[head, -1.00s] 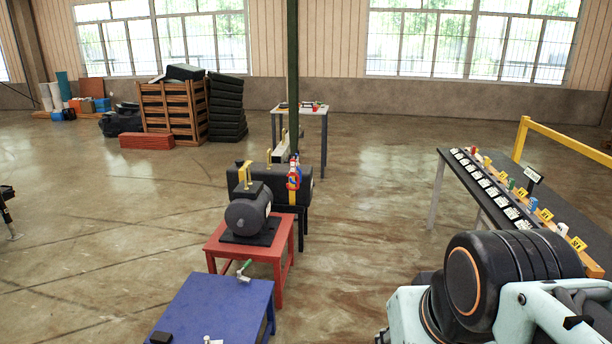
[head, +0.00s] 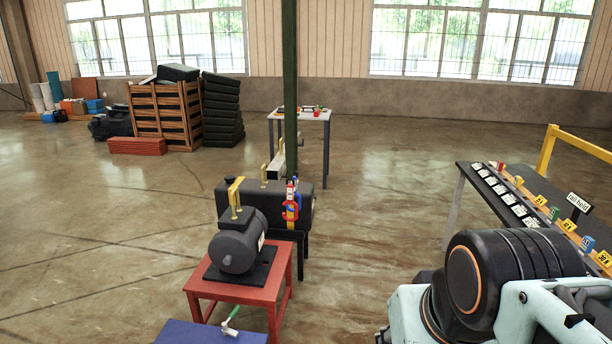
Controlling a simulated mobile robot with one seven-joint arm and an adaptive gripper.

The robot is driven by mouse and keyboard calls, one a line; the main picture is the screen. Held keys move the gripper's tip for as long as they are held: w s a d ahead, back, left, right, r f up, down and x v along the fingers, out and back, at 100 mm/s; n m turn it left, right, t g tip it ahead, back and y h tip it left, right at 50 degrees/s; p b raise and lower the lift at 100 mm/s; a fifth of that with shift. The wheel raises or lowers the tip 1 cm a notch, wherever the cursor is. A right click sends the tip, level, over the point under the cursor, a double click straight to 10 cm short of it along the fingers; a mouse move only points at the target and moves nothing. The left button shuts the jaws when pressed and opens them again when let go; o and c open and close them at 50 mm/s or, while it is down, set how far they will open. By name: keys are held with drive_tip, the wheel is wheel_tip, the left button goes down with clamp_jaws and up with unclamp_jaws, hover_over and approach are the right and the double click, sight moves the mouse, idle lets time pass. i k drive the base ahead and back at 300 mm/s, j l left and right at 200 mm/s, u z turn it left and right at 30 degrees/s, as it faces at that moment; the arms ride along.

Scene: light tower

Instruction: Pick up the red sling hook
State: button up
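A red hook-shaped thing (head: 291,210), with blue and yellow parts by it, hangs at the green post in front of the dark cylinder on the black stand. It looks like the red sling hook, but it is small and I cannot make out its exact shape. My gripper is out of the picture. Only part of my own arm shows at the lower right, well apart from the hook.
A red table (head: 207,283) carries a grey motor (head: 238,248). A blue table (head: 205,333) stands nearer. A green post (head: 290,90) rises behind. A dark bench (head: 475,183) with tagged items is at right.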

sight(289, 186)
drive_tip(key=i, duration=2.4)
